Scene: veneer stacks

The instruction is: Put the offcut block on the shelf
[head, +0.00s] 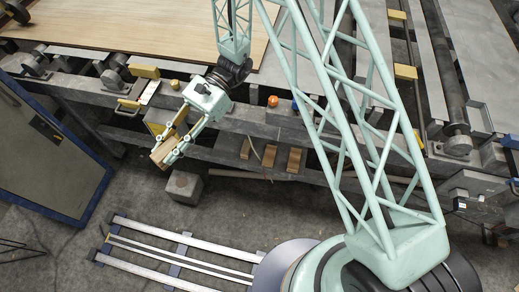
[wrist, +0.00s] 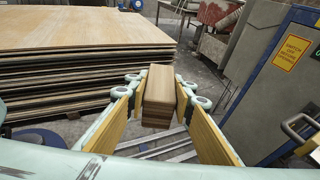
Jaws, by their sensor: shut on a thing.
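The offcut block (head: 161,156) is a brown, layered wooden block. My gripper (head: 174,147) is shut on it, with a finger on each side. In the wrist view the block (wrist: 160,95) sits between the fingertips (wrist: 160,88), its layered end facing the camera. In the head view, a grey shelf-like ledge (head: 219,152) runs along the machine's lower front, to the right of my gripper. Several small wooden blocks (head: 269,155) stand on it. I cannot tell how high the held block is relative to this ledge.
A grey pedestal (head: 183,188) stands on the floor just below my gripper in the head view. A grey cabinet (head: 50,150) with blue edges is at left. A metal rail frame (head: 180,262) lies in front. An orange knob (head: 272,101) is on the upper beam. Veneer stacks (wrist: 75,65) show in the wrist view.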

